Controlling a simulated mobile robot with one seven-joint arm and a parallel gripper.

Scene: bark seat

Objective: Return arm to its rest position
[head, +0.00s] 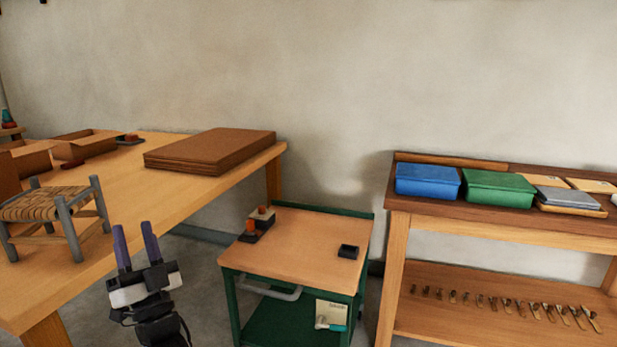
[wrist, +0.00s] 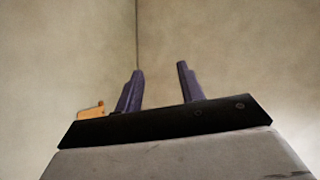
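My gripper (head: 136,246) is at the lower left of the head view, pointing upward with two purple fingers. The fingers stand apart with nothing between them. In the head view it appears in front of the wooden table's front edge, to the right of the woven stool. In the wrist view my gripper (wrist: 159,82) also shows its two fingers spread and empty against a plain wall. A small orange-brown piece (wrist: 92,109) shows beside the left finger there; I cannot tell what it is.
A long wooden table (head: 200,205) holds a small woven stool (head: 55,208) and brown stacked sheets (head: 210,150). A green cart (head: 300,250) stands at centre. A workbench (head: 400,225) at right carries a blue bin (head: 427,181) and a green bin (head: 498,188).

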